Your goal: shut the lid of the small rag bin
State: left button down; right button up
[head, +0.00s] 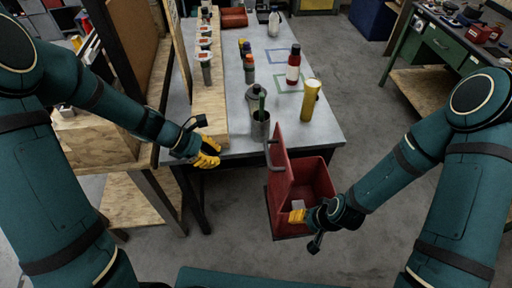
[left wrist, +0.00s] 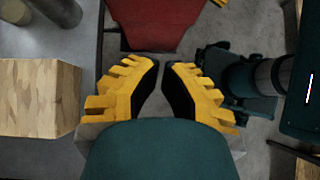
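The small red rag bin (head: 316,180) stands on the floor at the table's front right corner. Its red lid (head: 282,175) is open and stands steeply up along the bin's left side, with a grey bar handle (head: 269,155) on it. A small pale thing (head: 298,204) shows inside the bin. My left gripper (head: 210,153) is left of the lid, apart from it, by the table's front edge. In the left wrist view its fingers (left wrist: 161,64) show a narrow empty gap, with a red surface ahead. My right gripper (head: 297,215) is at the bin's front; its finger gap is hidden.
The grey table (head: 230,135) stands behind and left of the bin, carrying a metal cup (head: 260,126), a yellow cylinder (head: 310,100) and a red bottle (head: 293,68). A wooden structure (head: 105,140) is at left. Floor right of the bin is clear.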

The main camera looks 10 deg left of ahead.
aim_at(270, 169)
pick_arm(q)
jog(key=w+d+f+n+h+b, duration=0.1)
jog(key=w+d+f, duration=0.2)
jog(key=d, duration=0.8)
jog(key=shift+w+t+b, duration=0.3)
jog(key=shift+w+t, duration=0.1)
jog(key=shift+w, duration=0.25)
jog(key=shift+r, duration=0.15)
